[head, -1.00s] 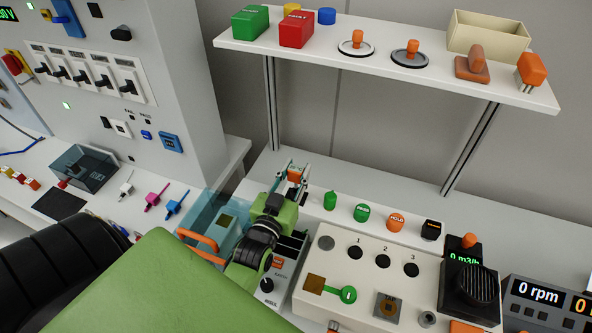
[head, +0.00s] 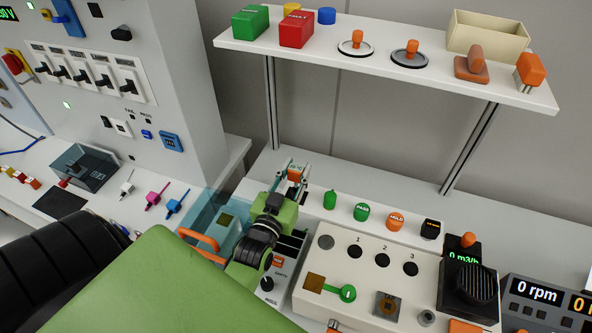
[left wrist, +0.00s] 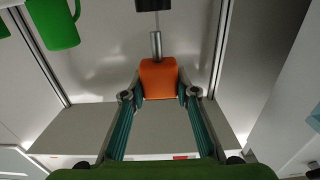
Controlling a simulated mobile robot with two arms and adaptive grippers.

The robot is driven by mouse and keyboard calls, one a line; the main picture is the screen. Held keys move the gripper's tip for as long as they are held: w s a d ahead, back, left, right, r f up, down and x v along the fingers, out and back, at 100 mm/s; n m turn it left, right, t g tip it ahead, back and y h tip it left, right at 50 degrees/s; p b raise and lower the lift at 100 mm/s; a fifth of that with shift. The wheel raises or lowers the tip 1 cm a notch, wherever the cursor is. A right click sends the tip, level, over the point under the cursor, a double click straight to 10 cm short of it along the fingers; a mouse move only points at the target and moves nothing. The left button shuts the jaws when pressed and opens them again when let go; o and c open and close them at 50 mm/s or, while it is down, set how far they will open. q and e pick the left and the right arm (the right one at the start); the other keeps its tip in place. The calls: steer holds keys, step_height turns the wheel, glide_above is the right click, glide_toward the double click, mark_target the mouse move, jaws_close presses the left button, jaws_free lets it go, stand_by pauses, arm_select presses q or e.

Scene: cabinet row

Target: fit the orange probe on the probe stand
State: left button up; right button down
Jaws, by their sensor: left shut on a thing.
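The orange probe (left wrist: 159,78) is a block with a short metal rod, seen in the left wrist view. My left gripper (left wrist: 159,95) is shut on it, one finger on each side, and the rod points to the top of that picture. A black thing (left wrist: 152,5), cut off by the top edge, lies past the rod tip with a visible gap between them. In the head view my left gripper (head: 292,174) holds the orange probe (head: 294,176) above the rear of the bench. I cannot tell for sure which thing is the probe stand. My right gripper is not in view.
A white shelf (head: 430,82) on metal posts overhangs the bench, bearing several boxes and orange parts. A button panel (head: 330,268) stands right of the arm. A green cylinder (head: 330,200), a green button (head: 361,212) and an orange button (head: 396,221) stand behind it.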

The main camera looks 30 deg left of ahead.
mark_target(296, 181)
arm_select(q)
steer(key=shift+r+p, duration=0.1)
steer(key=shift+p, duration=0.35)
stand_by(0.6)
steer(key=shift+f+b, duration=0.65)
steer(key=shift+f, duration=0.25)
steer(key=shift+f+b, duration=0.8)
steer(key=shift+f, duration=0.45)
steer(key=o, duration=1.3)
steer(key=v, duration=1.2)
steer(key=shift+r, duration=0.1)
